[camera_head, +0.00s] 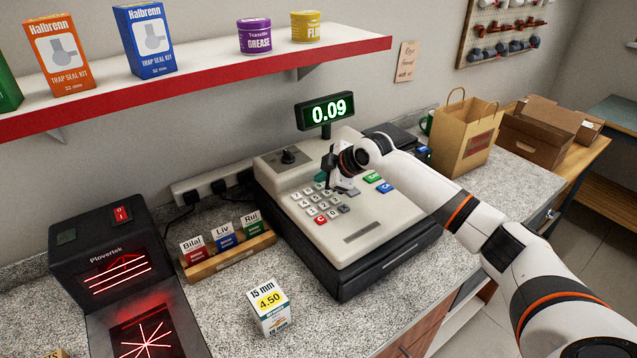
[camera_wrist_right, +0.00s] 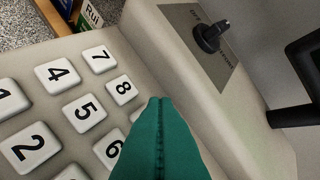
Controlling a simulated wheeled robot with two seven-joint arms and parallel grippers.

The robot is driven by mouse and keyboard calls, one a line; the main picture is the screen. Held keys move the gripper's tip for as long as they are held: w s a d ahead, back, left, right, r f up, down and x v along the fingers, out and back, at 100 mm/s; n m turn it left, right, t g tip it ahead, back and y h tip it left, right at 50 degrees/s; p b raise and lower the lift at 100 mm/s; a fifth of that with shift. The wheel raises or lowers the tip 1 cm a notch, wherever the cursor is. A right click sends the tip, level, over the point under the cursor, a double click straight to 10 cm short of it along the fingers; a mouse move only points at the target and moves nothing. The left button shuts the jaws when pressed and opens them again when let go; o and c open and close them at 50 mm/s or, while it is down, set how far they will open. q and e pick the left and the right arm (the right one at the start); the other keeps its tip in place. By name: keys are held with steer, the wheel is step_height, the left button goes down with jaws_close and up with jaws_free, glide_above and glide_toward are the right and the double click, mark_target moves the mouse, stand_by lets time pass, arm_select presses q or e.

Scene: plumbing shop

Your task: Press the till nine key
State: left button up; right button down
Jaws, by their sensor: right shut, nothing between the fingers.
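My right gripper (camera_head: 321,178) is shut, empty, over the far row of number keys. In the right wrist view its teal fingertips (camera_wrist_right: 158,102) lie just beside the 8 key (camera_wrist_right: 122,89), where the nine key would be; that key is hidden behind them. The 7 key (camera_wrist_right: 98,58), 5 key (camera_wrist_right: 84,112) and 4 key (camera_wrist_right: 57,74) show clear. I cannot tell whether the tips touch a key. My left gripper is not in view.
A key switch (camera_head: 289,156) rises behind the keypad. A card rack (camera_head: 228,255) and a scanner (camera_head: 110,255) stand left of the till. A small 15 mm box (camera_head: 269,308) sits in front. A paper bag (camera_head: 464,140) is at right. A shelf (camera_head: 200,72) hangs above.

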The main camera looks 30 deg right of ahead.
mark_target(323, 190)
step_height(323, 190, up, 6)
steer(key=p, duration=0.5)
steer(key=shift+p, duration=0.35)
stand_by(0.6)
